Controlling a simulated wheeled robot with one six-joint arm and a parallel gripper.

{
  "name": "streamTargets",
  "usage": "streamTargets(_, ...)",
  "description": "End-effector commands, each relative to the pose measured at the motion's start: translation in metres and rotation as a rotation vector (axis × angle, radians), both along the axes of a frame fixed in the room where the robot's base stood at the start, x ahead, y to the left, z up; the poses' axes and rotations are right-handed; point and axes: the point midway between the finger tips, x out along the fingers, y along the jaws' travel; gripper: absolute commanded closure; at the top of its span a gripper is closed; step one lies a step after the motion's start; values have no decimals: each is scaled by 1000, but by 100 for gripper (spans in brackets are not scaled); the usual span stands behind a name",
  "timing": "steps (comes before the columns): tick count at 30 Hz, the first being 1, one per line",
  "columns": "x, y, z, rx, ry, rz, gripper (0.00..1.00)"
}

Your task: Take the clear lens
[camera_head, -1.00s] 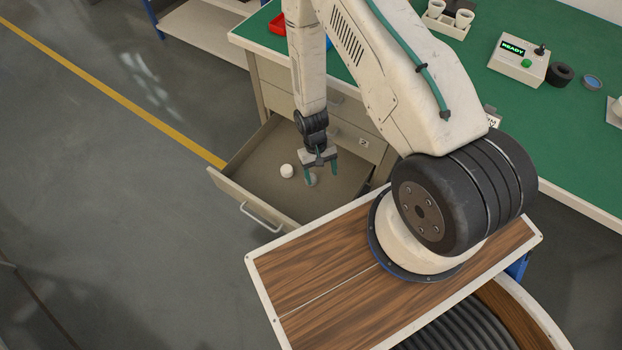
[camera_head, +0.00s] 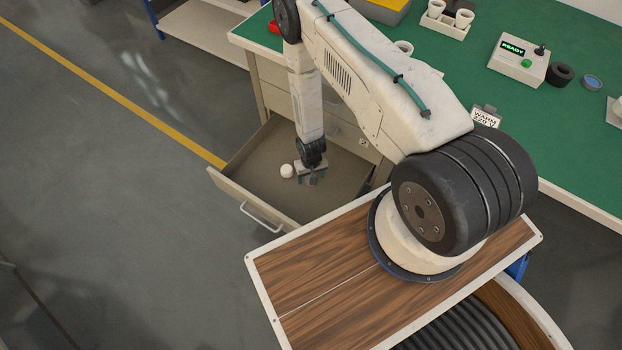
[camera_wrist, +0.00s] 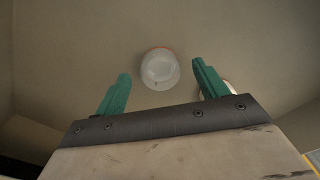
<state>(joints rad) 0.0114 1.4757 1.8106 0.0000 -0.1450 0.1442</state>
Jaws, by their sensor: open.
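The clear lens (camera_wrist: 159,69) lies on the drawer floor and looks pale and see-through with a thin reddish rim. It sits between and a little beyond the green fingertips of my gripper (camera_wrist: 160,82), which is open and empty. In the head view my gripper (camera_head: 312,180) is low inside the open drawer (camera_head: 262,190), and it mostly covers the lens there. A white round piece (camera_head: 287,170) lies just left of my gripper in the drawer. Part of it shows behind the right finger in the wrist view (camera_wrist: 230,86).
The drawer walls surround my gripper; free floor lies at the drawer's right. The green bench (camera_head: 455,95) above holds a box reading READY (camera_head: 518,60), a black ring (camera_head: 560,74), a cup tray (camera_head: 447,22) and a sign (camera_head: 485,116).

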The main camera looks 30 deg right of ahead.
Motion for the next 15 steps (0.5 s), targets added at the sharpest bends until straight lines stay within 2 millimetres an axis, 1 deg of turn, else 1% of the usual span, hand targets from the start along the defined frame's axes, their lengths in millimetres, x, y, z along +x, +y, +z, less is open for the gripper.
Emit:
streamTargets(1, -1, 0, -5, 0, 1, 0, 28)
streamTargets(3, 0, 0, -9, 0, 0, 0, 28)
streamTargets(10, 0, 0, -9, 0, 0, 0, 28)
streamTargets(11, 0, 0, -9, 0, 0, 0, 36)
streamTargets(12, 0, 0, -9, 0, 0, 0, 47)
streamTargets(14, 0, 0, -9, 0, 0, 0, 64)
streamTargets(15, 0, 0, -9, 0, 0, 0, 75)
